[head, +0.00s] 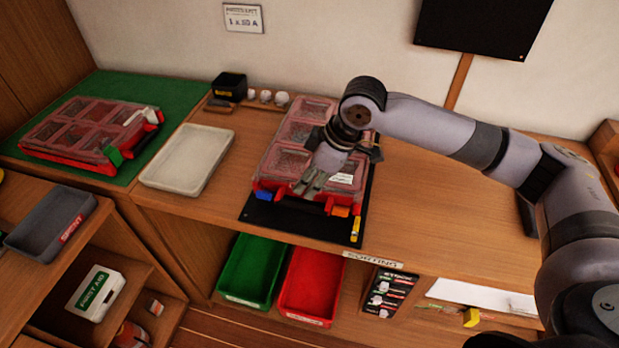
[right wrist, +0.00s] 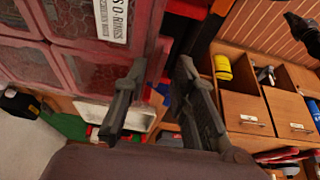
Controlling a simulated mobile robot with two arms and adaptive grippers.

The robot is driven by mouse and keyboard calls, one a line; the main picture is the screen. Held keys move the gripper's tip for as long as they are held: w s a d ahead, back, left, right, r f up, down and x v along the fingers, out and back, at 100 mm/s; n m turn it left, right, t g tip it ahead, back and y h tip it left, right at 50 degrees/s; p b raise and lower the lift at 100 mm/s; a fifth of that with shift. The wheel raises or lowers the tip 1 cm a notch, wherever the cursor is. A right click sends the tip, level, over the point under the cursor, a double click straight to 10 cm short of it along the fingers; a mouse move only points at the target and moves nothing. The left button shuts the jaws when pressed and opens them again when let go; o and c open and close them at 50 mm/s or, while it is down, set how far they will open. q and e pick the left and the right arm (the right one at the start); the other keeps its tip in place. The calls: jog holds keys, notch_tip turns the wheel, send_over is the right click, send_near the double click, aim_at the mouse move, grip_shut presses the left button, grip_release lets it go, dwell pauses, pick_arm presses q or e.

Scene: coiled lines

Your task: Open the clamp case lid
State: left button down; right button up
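A red case with a clear lid (head: 312,107) lies on a black mat (head: 284,220) at the middle of the bench, lid down. Its front edge has red, orange and blue latch-like parts (head: 340,211). A white label (head: 341,178) is on its front right. My right gripper (head: 306,187) is over the case's front edge, fingers pointing down and apart. In the right wrist view its fingers (right wrist: 160,72) are beside the lid (right wrist: 70,62), with a gap between them; whether they touch the case I cannot tell. A similar closed red case (head: 83,127) lies on the left. My left gripper does not show.
A pale empty tray (head: 188,160) lies left of the middle case. A black box (head: 229,86) and small white items stand behind. Green (head: 250,268) and red (head: 311,284) bins are below the bench front. The bench right of the case is clear beneath my arm.

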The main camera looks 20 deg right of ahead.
jog(key=shift+c, duration=0.5)
grip_shut()
dwell(0.4)
